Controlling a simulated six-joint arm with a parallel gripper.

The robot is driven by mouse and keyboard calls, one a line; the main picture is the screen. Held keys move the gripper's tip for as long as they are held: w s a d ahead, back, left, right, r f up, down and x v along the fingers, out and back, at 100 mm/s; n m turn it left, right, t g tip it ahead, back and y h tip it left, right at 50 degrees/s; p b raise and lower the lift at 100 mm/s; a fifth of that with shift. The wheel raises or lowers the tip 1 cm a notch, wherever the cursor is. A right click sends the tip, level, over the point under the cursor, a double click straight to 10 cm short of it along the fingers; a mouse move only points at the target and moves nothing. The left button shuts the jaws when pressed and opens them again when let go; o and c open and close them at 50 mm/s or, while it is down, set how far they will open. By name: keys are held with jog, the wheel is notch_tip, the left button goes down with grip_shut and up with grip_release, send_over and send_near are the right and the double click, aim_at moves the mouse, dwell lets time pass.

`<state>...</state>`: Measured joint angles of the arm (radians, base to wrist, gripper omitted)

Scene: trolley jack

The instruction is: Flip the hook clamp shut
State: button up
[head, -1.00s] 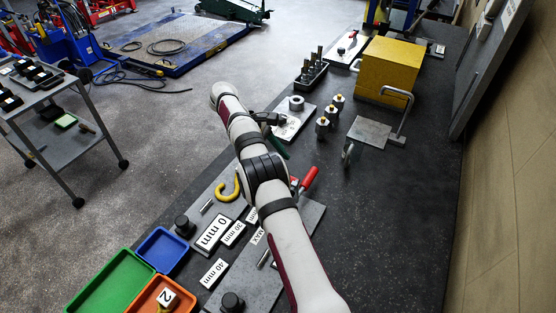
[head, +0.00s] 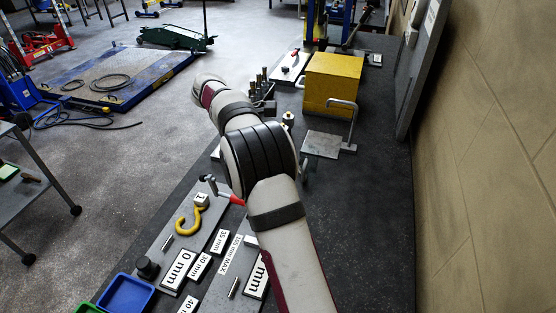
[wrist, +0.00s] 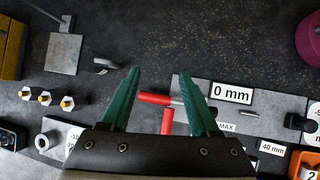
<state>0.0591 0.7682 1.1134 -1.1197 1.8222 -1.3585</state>
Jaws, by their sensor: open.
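In the wrist view two red handles show between my fingers: one lies sideways (wrist: 155,98), the other points toward my gripper's body (wrist: 167,121). I cannot tell which belongs to the hook clamp. The sideways one meets a thin metal part on a grey plate (wrist: 240,115). In the head view one red handle (head: 230,198) with its metal clamp part shows just left of my arm; the rest is hidden by the arm. My gripper (wrist: 160,73) is open, its green fingers apart above the handles, holding nothing. I cannot tell its height above them.
A yellow hook (head: 188,219) and label plates lie left of the handle. A blue bin (head: 125,293) is at the lower left. A yellow block (head: 333,82) and a bent-rod plate (head: 322,145) stand farther back. Bench at right is clear.

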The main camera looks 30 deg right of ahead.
jog(key=shift+s+d+r, duration=0.2)
jog(key=shift+d, duration=0.1)
